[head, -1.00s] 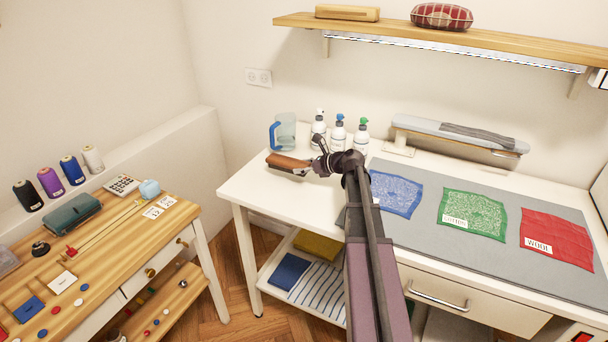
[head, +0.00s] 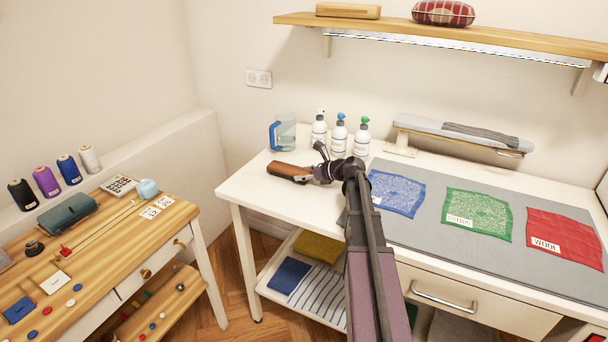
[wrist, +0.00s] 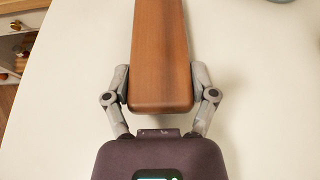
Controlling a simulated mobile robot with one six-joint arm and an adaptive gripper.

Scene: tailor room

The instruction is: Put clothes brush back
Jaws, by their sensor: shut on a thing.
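The clothes brush is a brown wooden block (head: 289,171) at the left end of the white table (head: 262,196), seen in the head view. My gripper (head: 309,174) is shut on its near end, one finger on each side. In the wrist view the brush (wrist: 161,50) points away from my gripper (wrist: 160,92), with smooth wood facing up. It is low over the table top or touching it; I cannot tell which. Its bristles are hidden.
A clear blue jug (head: 283,133) and several white bottles (head: 340,136) stand behind the brush. A grey mat (head: 430,219) with cloth swatches covers the table's right part. A sleeve board (head: 455,137) stands at the back. The table's front left is bare.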

